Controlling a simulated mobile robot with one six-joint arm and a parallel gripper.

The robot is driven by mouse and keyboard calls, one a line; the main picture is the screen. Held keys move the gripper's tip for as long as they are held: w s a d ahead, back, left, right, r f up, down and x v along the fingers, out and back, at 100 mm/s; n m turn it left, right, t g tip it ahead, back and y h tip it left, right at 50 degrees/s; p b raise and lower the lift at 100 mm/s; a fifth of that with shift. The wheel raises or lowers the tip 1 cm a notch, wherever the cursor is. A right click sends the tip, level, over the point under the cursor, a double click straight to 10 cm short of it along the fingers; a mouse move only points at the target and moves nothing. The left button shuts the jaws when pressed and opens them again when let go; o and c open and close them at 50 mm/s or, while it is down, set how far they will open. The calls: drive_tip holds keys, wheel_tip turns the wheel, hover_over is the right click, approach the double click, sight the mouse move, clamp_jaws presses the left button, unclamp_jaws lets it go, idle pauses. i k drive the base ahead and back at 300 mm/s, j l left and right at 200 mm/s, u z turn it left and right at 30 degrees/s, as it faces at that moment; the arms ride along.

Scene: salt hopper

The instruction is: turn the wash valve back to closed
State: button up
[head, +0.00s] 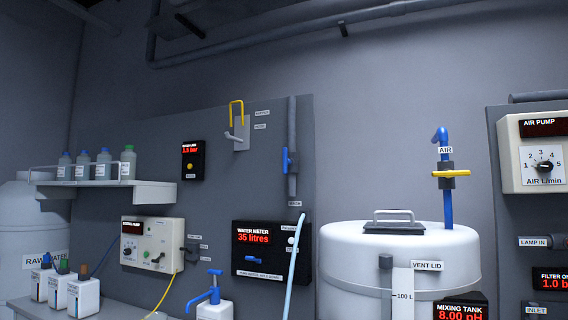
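A blue valve handle (286,160) stands upright on a grey vertical pipe (292,120) at the right of the grey wall panel. A yellow lever (451,173) lies level across the blue pipe labelled AIR (447,207) above the white tank. A pale plate (242,131) with a yellow hook-shaped part (237,104) and a small grey lever (233,137) is on the panel; its two small labels are unreadable. My gripper is not in view.
The white mixing tank (345,265) stands at the right, below the AIR pipe. A water meter reading 35 litres (271,240), a dosing pump box (152,240) and a bottle shelf (110,188) are on the panel. White containers (83,298) and a blue-topped dispenser (212,307) stand in front.

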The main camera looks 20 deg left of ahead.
sight(286, 161)
drive_tip(key=i+j+u, duration=0.15)
drive_tip(key=i+j, duration=0.2)
drive_tip(key=j, duration=0.2)
drive_tip(key=i+j+u, duration=0.1)
drive_tip(key=i+j, duration=0.25)
drive_tip(key=j, duration=0.2)
drive_tip(key=i+j+u, duration=0.15)
drive_tip(key=i+j, duration=0.2)
drive_tip(key=j, duration=0.15)
